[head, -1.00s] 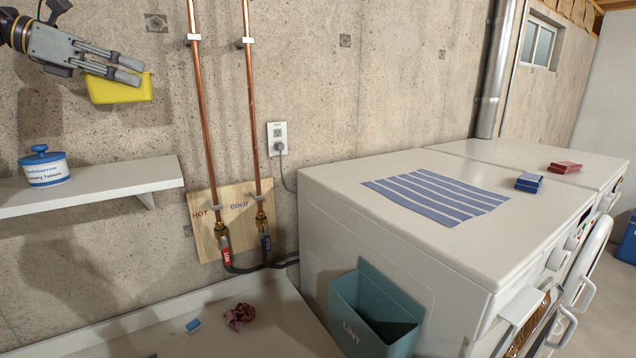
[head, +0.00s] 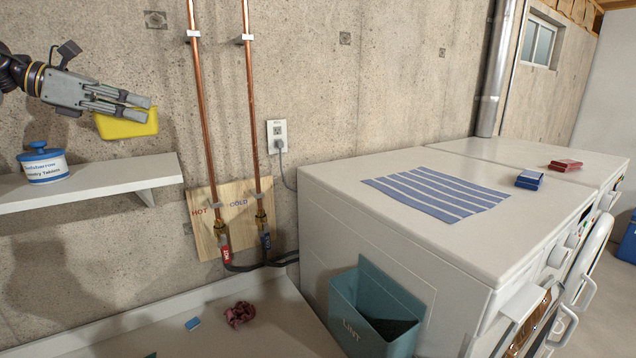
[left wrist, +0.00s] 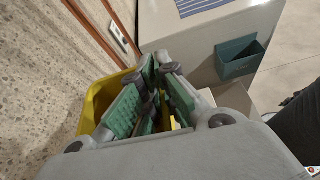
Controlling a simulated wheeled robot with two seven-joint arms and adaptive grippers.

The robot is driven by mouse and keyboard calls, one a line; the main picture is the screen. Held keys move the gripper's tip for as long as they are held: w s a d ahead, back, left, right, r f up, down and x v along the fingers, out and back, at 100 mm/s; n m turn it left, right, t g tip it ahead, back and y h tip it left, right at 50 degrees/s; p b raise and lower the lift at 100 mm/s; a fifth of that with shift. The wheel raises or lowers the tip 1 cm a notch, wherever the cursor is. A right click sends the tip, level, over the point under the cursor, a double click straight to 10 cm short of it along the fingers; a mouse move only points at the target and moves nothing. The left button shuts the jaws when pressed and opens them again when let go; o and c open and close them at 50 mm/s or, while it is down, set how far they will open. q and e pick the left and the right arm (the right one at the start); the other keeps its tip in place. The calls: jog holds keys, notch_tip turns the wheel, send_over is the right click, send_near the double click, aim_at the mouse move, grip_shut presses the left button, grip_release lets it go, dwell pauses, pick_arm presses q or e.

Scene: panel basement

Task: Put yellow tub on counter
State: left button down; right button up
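The yellow tub (head: 128,125) hangs in the air in front of the concrete wall, above the right end of the wall shelf. My left gripper (head: 145,107) is shut on the tub's rim. In the left wrist view, the green finger pads (left wrist: 150,100) are close together with a little yellow between them, and the yellow tub (left wrist: 98,98) shows mostly to the left of the fingers. A low, pale counter-like surface (head: 272,325) lies at the bottom of the head view, below the tub. My right gripper is not in view.
The white shelf (head: 110,178) holds a blue-lidded container (head: 43,166). A small blue block (head: 192,323) and a crumpled red cloth (head: 239,314) lie on the low surface. Copper pipes (head: 200,105) run up the wall. A teal lint bin (head: 370,318) hangs on the white machine (head: 400,210).

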pick_arm(q)
jog(key=shift+f, duration=3.8)
jog(key=shift+s+a+r, duration=0.25)
jog(key=shift+s+a, duration=0.05)
jog(key=shift+a, duration=0.2)
jog(key=shift+d, duration=0.1)
jog(key=shift+s+r, duration=0.1)
